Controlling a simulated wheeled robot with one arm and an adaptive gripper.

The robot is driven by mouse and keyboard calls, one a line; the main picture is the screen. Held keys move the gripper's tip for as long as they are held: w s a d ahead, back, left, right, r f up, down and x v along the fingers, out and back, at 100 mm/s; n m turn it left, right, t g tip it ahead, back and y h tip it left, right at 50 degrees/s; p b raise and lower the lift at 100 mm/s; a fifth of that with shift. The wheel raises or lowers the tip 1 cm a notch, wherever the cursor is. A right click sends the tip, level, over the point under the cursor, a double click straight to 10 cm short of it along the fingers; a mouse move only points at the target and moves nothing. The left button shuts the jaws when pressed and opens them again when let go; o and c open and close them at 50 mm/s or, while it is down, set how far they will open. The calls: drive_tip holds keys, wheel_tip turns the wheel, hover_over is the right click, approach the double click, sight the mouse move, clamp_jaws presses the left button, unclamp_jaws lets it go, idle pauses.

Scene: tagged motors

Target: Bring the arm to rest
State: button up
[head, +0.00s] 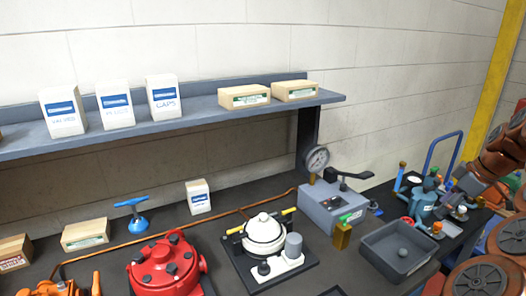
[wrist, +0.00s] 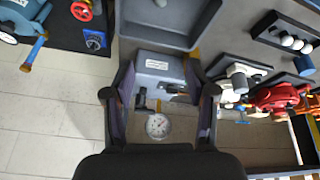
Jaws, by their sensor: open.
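My gripper (wrist: 158,78) shows in the wrist view with its two dark fingers spread apart and nothing held between them. Beyond the gap is the grey box (wrist: 158,66) with a round dial gauge (wrist: 158,126). I cannot tell the distance from the fingers to the box. In the head view my orange-brown arm links fill the right edge, and I cannot make out the gripper there. The same grey box (head: 331,207) and its gauge (head: 317,159) stand on the dark bench in the head view.
A grey tray (head: 369,263) holding a small ball sits right of the box. A blue machine (head: 425,203) stands close to my arm. A white-topped unit (head: 264,235) and a red motor (head: 166,268) stand leftward. A shelf (head: 215,110) with cartons runs along the wall.

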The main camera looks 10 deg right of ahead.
drive_tip(key=w+a+r+g, duration=0.1)
drive_tip(key=a+r, duration=0.1)
drive_tip(key=a, duration=0.6)
drive_tip(key=w+a+r, duration=0.1)
drive_tip(key=w+a, duration=0.1)
drive_tip(key=a, duration=0.7)
drive_tip(key=s+a+f+g, duration=0.1)
drive_tip(key=s+a, duration=0.2)
drive_tip(key=a, duration=0.4)
drive_tip(key=s+a+g, duration=0.1)
drive_tip(key=s+a, duration=0.2)
drive_tip(key=a, duration=0.4)
drive_tip(key=s+a+f+m+g+h, duration=0.1)
drive_tip(key=s+a+f+m, duration=0.2)
drive_tip(key=s, duration=0.8)
drive_tip(key=s+a+f+m+g+h, duration=0.1)
drive_tip(key=s+a+f+m+g, duration=0.1)
drive_tip(key=s+a+f, duration=0.4)
drive_tip(key=s+f+m, duration=0.1)
drive_tip(key=s+f, duration=0.1)
drive_tip(key=s, duration=0.3)
drive_tip(key=shift+f+m, duration=0.2)
drive_tip(key=shift+m, duration=0.2)
